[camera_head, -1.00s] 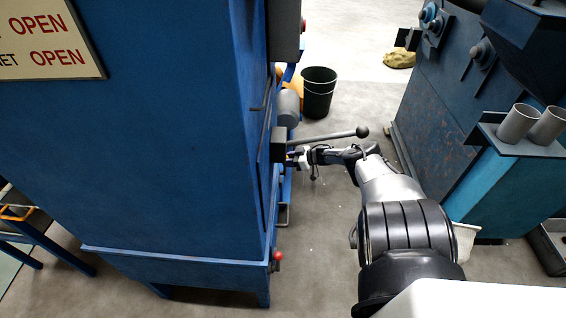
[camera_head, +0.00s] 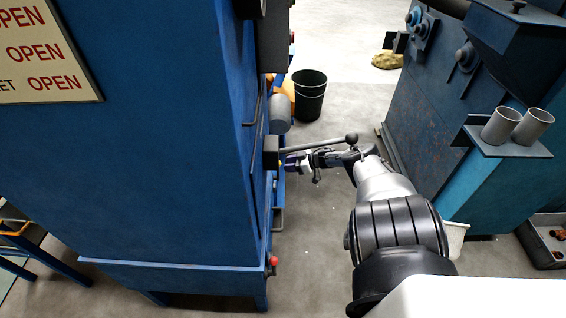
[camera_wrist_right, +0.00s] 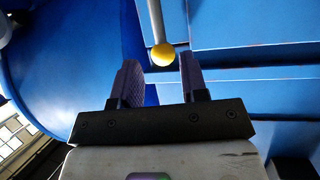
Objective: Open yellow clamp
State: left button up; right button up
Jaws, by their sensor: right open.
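The yellow ball knob of the clamp (camera_wrist_right: 163,55) hangs at the end of a thin rod in the right wrist view. My right gripper (camera_wrist_right: 157,72) is open. Its two purple-grey fingers stand on either side of the knob, which appears between or just beyond the fingertips; I cannot tell the exact depth. In the head view my right gripper (camera_head: 284,163) is small and close to the blue machine's (camera_head: 165,150) right side, below a grey lever. The clamp is hidden there. My left gripper is not in view.
The grey lever with a dark ball end (camera_head: 352,138) sticks out just above my right wrist. A black bin (camera_head: 310,97) stands behind. A second blue machine (camera_head: 440,110) is at right. Open floor lies between the machines. A red knob (camera_head: 273,261) is low on the left machine.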

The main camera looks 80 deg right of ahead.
jog(key=d+p+v, duration=0.1)
jog(key=p+v, duration=0.2)
jog(key=v, duration=0.6)
jog(key=shift+s+a+p, duration=0.35)
jog(key=shift+s+a, duration=0.05)
jog(key=shift+a, duration=0.1)
jog(key=shift+r, duration=0.1)
